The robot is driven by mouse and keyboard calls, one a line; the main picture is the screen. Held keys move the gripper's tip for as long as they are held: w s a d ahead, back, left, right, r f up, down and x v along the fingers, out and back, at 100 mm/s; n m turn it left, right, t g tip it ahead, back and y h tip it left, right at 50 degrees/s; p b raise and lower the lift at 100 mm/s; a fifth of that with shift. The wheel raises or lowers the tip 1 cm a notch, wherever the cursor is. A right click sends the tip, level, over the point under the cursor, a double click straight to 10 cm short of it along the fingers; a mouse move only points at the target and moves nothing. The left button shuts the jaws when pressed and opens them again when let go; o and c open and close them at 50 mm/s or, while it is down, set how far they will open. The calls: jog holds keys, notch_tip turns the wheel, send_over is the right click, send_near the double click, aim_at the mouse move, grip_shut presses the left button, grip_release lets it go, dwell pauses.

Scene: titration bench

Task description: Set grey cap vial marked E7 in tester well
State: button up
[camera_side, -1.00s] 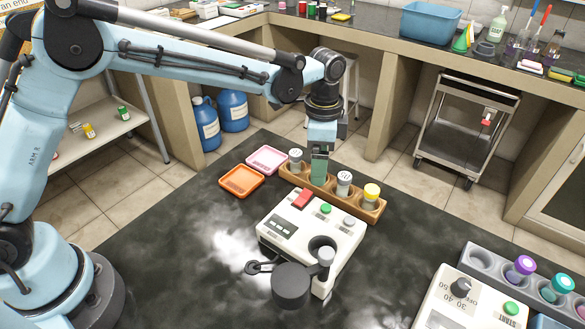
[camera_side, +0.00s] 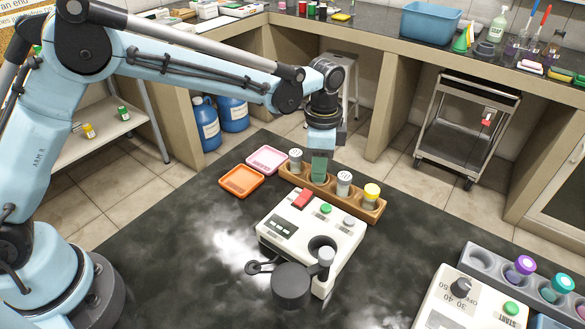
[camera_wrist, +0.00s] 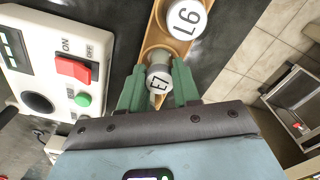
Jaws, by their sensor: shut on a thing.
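The grey cap vial marked E7 (camera_wrist: 158,83) stands upright in the wooden rack (camera_side: 335,199), its cap between my green fingers. My gripper (camera_wrist: 159,76) is shut on it. In the side view my gripper (camera_side: 319,172) hides that vial. The tester (camera_side: 283,243) is a white box in front of the rack with a red switch, a green button and a small display. Its round dark well (camera_side: 322,244) looks empty, and its black lid (camera_side: 291,285) is swung open toward the front.
Orange (camera_side: 241,181) and pink (camera_side: 267,159) trays lie left. A second device (camera_side: 470,305) and grey rack (camera_side: 484,262) stand front right.

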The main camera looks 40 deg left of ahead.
jog(key=shift+c, duration=1)
jog(key=shift+r, duration=3.75)
jog(key=s+d, duration=0.2)
jog(key=s+d+m, duration=0.1)
jog(key=s+d, duration=0.1)
jog(key=s, duration=0.1)
jog(key=s+d+r+m, duration=0.1)
jog(key=s+d, duration=0.1)
jog(key=d, duration=0.1)
jog(key=shift+s, duration=0.35)
jog(key=shift+s+d+f+m, duration=0.35)
jog(key=shift+s+d+f, duration=0.25)
jog(key=shift+s, duration=0.65)
jog(key=shift+s+d+f+m, duration=0.4)
jog(key=shift+s+d+f, duration=0.25)
jog(key=shift+s, duration=0.6)
jog(key=shift+s+d+f+m, duration=0.35)
jog(key=shift+s+d+f, duration=0.25)
jog(key=shift+s, duration=0.65)
jog(key=shift+f, duration=1.7)
